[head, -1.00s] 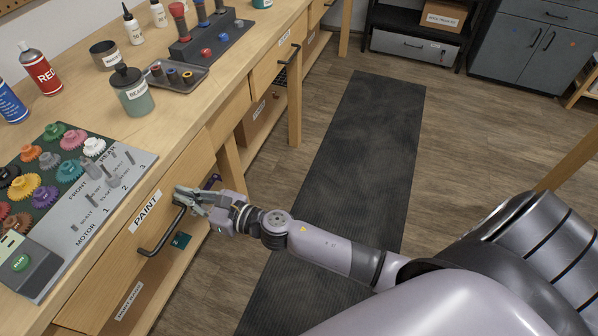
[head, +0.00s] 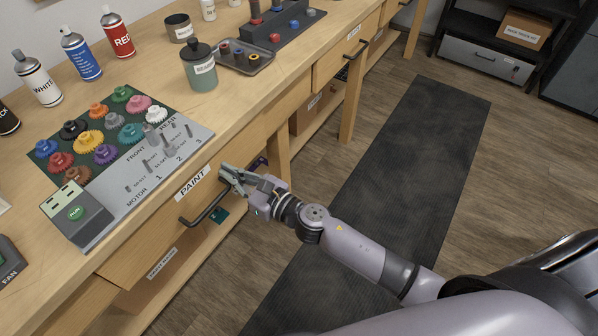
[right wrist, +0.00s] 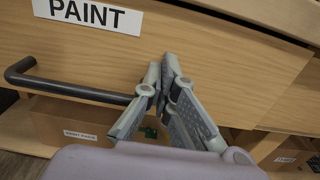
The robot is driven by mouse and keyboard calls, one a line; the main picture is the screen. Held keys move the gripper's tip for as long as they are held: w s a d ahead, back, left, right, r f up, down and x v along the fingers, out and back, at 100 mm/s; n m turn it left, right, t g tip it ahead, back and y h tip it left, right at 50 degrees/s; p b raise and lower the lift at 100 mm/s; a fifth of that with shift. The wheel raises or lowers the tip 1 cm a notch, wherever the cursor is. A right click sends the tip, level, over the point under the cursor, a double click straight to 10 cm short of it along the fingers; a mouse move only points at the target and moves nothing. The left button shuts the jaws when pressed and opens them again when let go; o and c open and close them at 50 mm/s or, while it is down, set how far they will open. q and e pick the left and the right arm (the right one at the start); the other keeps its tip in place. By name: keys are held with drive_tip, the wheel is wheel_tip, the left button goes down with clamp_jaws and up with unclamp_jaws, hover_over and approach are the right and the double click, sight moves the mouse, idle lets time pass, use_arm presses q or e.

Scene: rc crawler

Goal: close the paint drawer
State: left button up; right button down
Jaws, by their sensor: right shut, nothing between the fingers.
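The paint drawer (head: 150,232) has a pale wood front with a PAINT label (head: 193,181) and a dark bar handle (head: 204,211). Its front looks close to flush under the bench top; I cannot tell whether a small gap is left. In the right wrist view, the drawer front (right wrist: 225,60) fills most of the picture, with the handle (right wrist: 75,88) at left. My right gripper (head: 224,172) is shut and empty, at the right end of the handle. Its fingertips (right wrist: 167,60) point at the drawer front; I cannot tell if they touch it. My left gripper is not in view.
The bench top carries a gear board (head: 110,150), a run box (head: 78,213), a green jar (head: 200,70), a tray (head: 246,60) and several bottles. A cardboard box (right wrist: 70,125) sits on the shelf below the drawer. A dark mat (head: 400,170) lies on clear floor.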

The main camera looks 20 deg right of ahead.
drive_tip(key=v, duration=1.2)
drive_tip(key=s+d+f+m+g+h+p, duration=0.1)
drive_tip(key=s+d+f+m+g+h, duration=0.2)
drive_tip(key=f+m, duration=0.6)
drive_tip(key=s+d+f+m+h+p, duration=0.1)
drive_tip(key=s+d+f+m+h, duration=0.15)
drive_tip(key=d+f+m, duration=0.6)
drive_tip(key=s+f+m+g+h+p, duration=0.1)
drive_tip(key=f+m+g+h, duration=0.15)
drive_tip(key=f+m, duration=0.65)
drive_tip(key=s+d+f+m+g+h, duration=0.1)
drive_tip(key=s+f+m, duration=0.3)
drive_tip(key=s, duration=0.5)
drive_tip(key=s+d+f+m+g+p, duration=0.1)
drive_tip(key=s+f+m+g, duration=0.3)
drive_tip(key=s+f, duration=0.4)
drive_tip(key=s+d+f+m+g+h, duration=0.1)
drive_tip(key=s+f+m+g, duration=0.2)
drive_tip(key=s+f+m, duration=0.3)
drive_tip(key=s+f, duration=0.1)
drive_tip(key=s, duration=0.4)
drive_tip(key=shift+s+h, duration=0.3)
drive_tip(key=shift+s, duration=0.05)
drive_tip(key=shift+f, duration=0.1)
